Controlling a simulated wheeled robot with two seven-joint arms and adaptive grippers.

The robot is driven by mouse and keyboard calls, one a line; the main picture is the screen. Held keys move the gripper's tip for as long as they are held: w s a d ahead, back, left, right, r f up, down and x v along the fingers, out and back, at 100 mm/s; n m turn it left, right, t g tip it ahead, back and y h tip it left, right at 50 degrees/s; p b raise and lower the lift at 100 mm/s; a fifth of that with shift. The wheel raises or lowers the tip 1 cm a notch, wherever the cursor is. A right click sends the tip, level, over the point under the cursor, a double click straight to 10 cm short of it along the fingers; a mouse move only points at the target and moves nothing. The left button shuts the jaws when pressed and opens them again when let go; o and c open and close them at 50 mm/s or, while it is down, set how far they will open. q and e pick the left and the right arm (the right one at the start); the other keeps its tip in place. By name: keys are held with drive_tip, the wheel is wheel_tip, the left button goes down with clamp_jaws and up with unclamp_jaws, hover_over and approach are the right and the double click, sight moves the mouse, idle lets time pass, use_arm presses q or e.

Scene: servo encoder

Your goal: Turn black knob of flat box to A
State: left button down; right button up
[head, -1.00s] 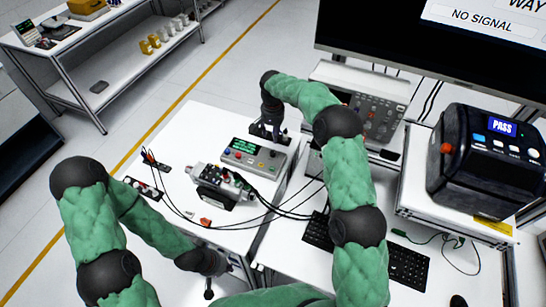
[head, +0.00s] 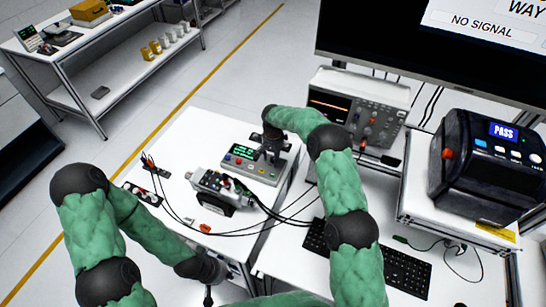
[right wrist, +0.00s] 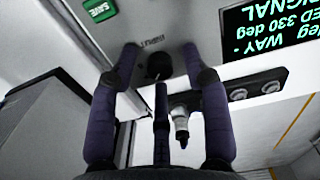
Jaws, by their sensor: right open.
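The flat box (head: 262,173) is a grey box with a green-lit display and several coloured buttons, on the white table in the head view. My right gripper (head: 272,152) is over its right part, pointing down, and hides the knob there. In the right wrist view the black knob (right wrist: 158,67) shows on the box's face, between the spread fingers of my right gripper (right wrist: 158,60). The fingers are open and contact cannot be told; the A mark is not readable. My left gripper (head: 208,290) hangs low at the table's front edge; its fingers are too small to judge.
A servo device (head: 215,190) with cables stands just in front of the flat box. An oscilloscope (head: 355,115) and a black tester reading PASS (head: 490,160) stand to the right. A keyboard (head: 370,255) lies at the front right.

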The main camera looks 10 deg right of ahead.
drive_tip(key=shift+c, duration=0.3)
clamp_jaws()
drive_tip(key=shift+n, duration=0.3)
drive_tip(key=shift+n+b, duration=0.5)
drive_tip(key=shift+b, duration=0.05)
drive_tip(key=shift+f+n+b, duration=0.1)
drive_tip(key=shift+n+b, duration=0.45)
drive_tip(key=shift+n, duration=0.65)
drive_tip(key=n+b, duration=0.1)
drive_tip(key=n, duration=0.3)
drive_tip(key=shift+n, duration=0.3)
